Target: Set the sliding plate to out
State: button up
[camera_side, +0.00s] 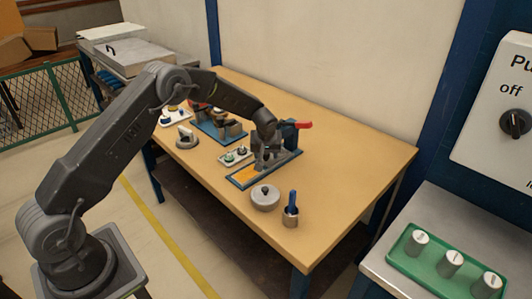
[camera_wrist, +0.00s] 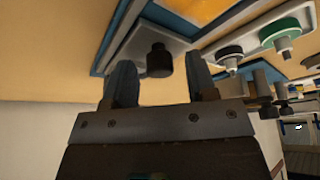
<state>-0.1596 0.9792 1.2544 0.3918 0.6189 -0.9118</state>
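The sliding plate (camera_wrist: 134,46) is a grey plate with a black knob (camera_wrist: 159,60), seen in the wrist view on a blue-edged base. In the side view this base (camera_side: 238,183) lies on the table, with an orange patch (camera_side: 246,173) bare at its near left end. My gripper (camera_wrist: 163,82) is open, with one blue-grey finger on each side of the knob in the picture. I see a gap between the knob and each finger; contact does not show. In the side view my gripper (camera_side: 262,160) is low over the base and hides most of the plate.
A clamp with a red handle (camera_side: 304,125) stands behind the base. A small panel with knobs (camera_side: 235,156) lies to its left, another blue-based fixture (camera_side: 217,130) farther back. A round lidded pot (camera_side: 265,197) and a cup with a blue tool (camera_side: 291,212) stand in front. The table's right side is clear.

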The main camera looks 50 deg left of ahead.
grip_shut()
dwell(0.3)
jog(key=s, duration=1)
jog(key=shift+s, duration=0.1)
grip_release()
jog(key=shift+v, duration=6.9)
